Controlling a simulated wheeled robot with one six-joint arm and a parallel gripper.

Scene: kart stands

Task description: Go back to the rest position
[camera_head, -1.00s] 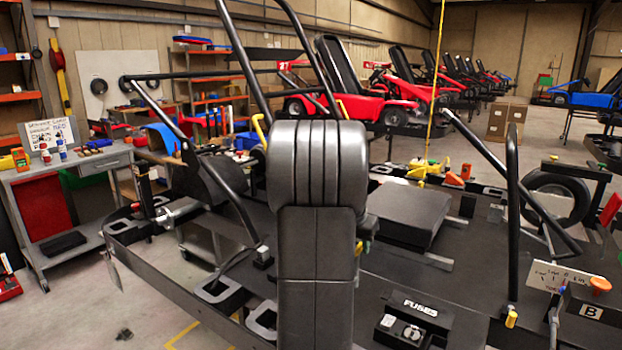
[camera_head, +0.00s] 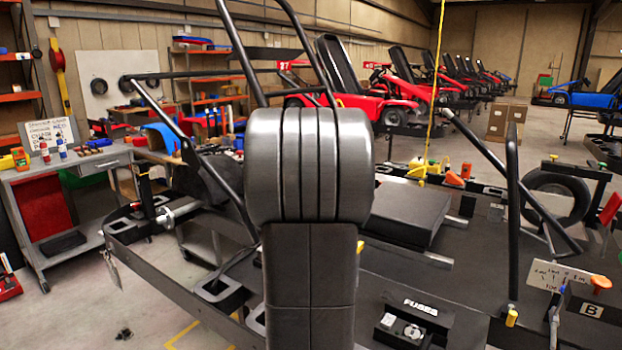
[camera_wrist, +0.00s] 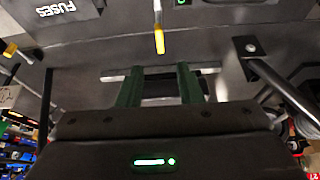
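My gripper (camera_wrist: 160,72) shows in the wrist view as two dark green fingers standing apart, with nothing held between them. Behind the fingers are a dark flat surface and a pale metal bar. In the head view my own dark grey arm fills the middle of the picture and hides the gripper. The kart frame (camera_head: 180,293) lies behind and around the arm, with a black seat pad (camera_head: 410,212) to the right of it.
A fuse box (camera_head: 415,322) sits low, right of my arm; its label also shows in the wrist view (camera_wrist: 55,10). Black bars (camera_head: 512,220) rise from the frame. A grey workbench (camera_head: 90,165) stands at left. A yellow cord (camera_head: 436,90) hangs behind. Open floor (camera_head: 90,310) shows at lower left.

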